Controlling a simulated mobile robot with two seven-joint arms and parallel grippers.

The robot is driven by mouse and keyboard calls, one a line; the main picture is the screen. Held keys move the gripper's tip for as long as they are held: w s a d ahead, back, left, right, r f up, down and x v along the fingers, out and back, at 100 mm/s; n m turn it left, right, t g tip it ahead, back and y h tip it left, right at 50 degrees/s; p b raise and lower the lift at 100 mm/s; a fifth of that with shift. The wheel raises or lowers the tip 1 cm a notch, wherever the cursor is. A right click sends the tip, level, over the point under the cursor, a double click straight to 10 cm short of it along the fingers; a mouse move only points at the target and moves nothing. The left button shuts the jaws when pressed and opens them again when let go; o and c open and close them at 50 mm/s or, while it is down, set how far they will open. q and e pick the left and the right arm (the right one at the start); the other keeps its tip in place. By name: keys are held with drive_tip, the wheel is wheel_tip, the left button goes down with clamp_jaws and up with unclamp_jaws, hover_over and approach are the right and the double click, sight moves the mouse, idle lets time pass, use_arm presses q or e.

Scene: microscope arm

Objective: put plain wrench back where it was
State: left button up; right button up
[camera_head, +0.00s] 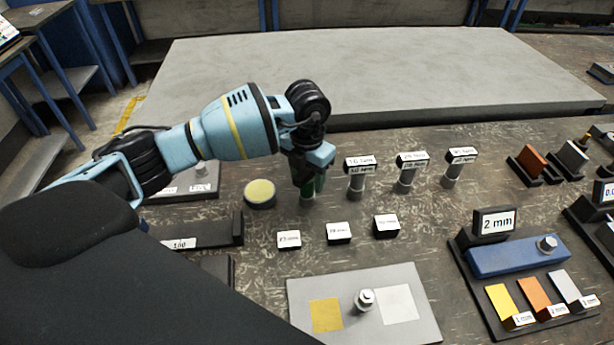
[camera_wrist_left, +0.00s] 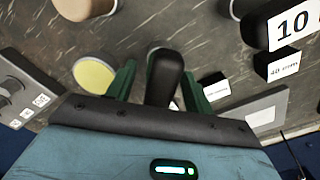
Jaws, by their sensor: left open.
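My left gripper (camera_head: 312,188) points down at the left end of a row of upright wrenches. It is open, and in the left wrist view its green fingers (camera_wrist_left: 160,72) stand on either side of a dark, rounded bar with no label, which looks like the plain wrench (camera_wrist_left: 166,84). In the head view the gripper hides most of that wrench. I cannot tell whether the fingers touch it. Three labelled wrenches stand to the right: one (camera_head: 359,162), a second (camera_head: 411,159) and a third (camera_head: 461,155). My right gripper is not in view.
A round yellow-topped pad (camera_head: 259,193) is left of the gripper. Small labelled blocks (camera_head: 338,232) lie in front. A grey plate (camera_head: 425,323) with a knob is nearest. A blue bar (camera_head: 515,256) and colored strips sit at right. A bare grey slab (camera_head: 370,75) lies behind.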

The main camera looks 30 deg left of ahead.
use_arm(q)
wheel_tip(320, 180, up, 12)
drive_tip(key=shift+f, duration=0.15)
drive_tip(key=shift+f, duration=0.1)
idle(0.6)
